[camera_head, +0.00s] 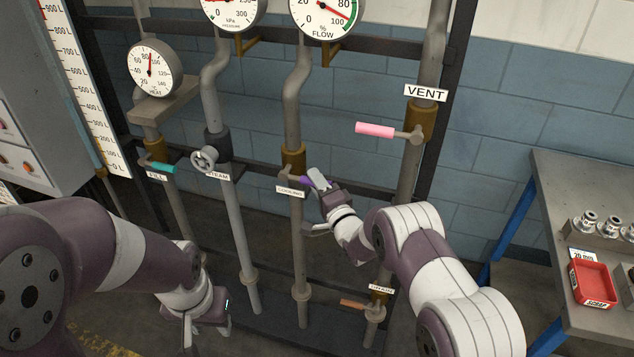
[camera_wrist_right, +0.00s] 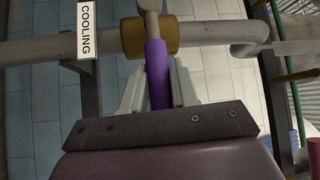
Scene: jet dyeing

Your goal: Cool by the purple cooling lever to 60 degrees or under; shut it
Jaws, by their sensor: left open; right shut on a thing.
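The purple cooling lever (camera_head: 305,181) sits on the brass valve of the middle pipe, by the COOLING label (camera_head: 290,191). It points out across the pipe, and its end is hidden by my right gripper (camera_head: 317,181). In the right wrist view the purple lever (camera_wrist_right: 157,75) lies between the two pale fingers of my right gripper (camera_wrist_right: 155,88), which is shut on it. The heat gauge (camera_head: 154,68) has a red needle pointing nearly straight up, around 80 to 90; the small scale is hard to read exactly. My left gripper (camera_head: 207,325) hangs low at the left, open and empty.
A pink VENT lever (camera_head: 376,130) is above right of my right gripper. A teal FILL lever (camera_head: 160,167) and a grey STEAM handwheel (camera_head: 205,159) are left. A bench (camera_head: 561,200) with a red tray (camera_head: 592,283) stands right.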

